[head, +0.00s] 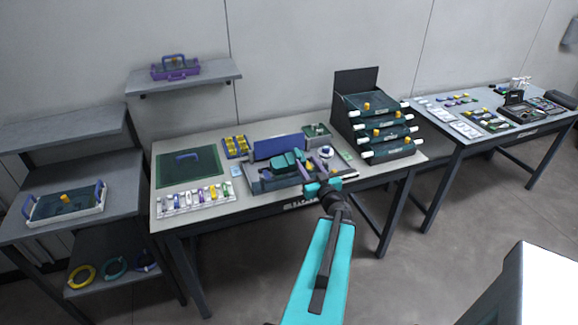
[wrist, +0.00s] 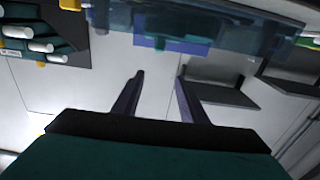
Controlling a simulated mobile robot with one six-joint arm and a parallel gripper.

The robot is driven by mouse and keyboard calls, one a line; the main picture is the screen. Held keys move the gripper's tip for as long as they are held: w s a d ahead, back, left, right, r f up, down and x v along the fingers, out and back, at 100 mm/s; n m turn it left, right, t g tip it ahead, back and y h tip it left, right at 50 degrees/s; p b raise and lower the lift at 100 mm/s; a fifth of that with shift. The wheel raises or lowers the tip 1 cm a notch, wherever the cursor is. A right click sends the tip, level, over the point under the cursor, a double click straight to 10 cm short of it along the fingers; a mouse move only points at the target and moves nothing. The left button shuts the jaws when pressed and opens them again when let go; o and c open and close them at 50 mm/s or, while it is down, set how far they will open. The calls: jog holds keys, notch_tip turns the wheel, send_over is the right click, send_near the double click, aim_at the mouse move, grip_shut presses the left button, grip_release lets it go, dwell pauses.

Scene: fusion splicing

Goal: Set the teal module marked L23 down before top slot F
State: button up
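I cannot pick out the teal module marked L23; no marking is legible at this size. A pale rack (head: 195,211) on the middle table holds a row of small coloured pieces. My gripper (head: 309,169) hangs over the right part of a grey and blue machine with teal parts (head: 287,162). In the wrist view its two dark fingers (wrist: 159,90) stand apart with nothing visible between them. Top slot F cannot be identified; its letter is not readable.
A dark rack of stacked drawers with white handles (head: 388,154) stands right of the machine. A green mat (head: 176,172) lies at the table's left. A side shelf holds a white tray (head: 64,207). The right table (head: 440,138) bears several small items.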

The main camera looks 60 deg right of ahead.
aim_at(297, 151)
jog(key=shift+s+f, duration=0.2)
jog(key=shift+f, duration=0.4)
jog(key=shift+s+f, duration=0.2)
jog(key=shift+f, duration=0.35)
jog(key=shift+w+d+b, duration=0.1)
jog(key=shift+w+b, duration=0.05)
jog(key=shift+b, duration=0.45)
jog(key=shift+w+f+b, duration=0.1)
jog(key=shift+f+b, duration=0.05)
jog(key=shift+b, duration=0.15)
jog(key=b+x, duration=0.2)
jog(key=b, duration=0.3)
jog(key=shift+w+d, duration=0.2)
jog(key=b, duration=0.2)
jog(key=shift+w+d+b, duration=0.2)
jog(key=shift+w+b, duration=0.1)
jog(key=shift+b, duration=0.05)
jog(key=b+x, duration=0.2)
jog(key=b, duration=0.6)
jog(key=shift+w+d+r+p, duration=0.25)
jog(key=shift+w+d+p, duration=0.05)
jog(key=shift+w+d, duration=0.1)
jog(key=shift+x, duration=0.85)
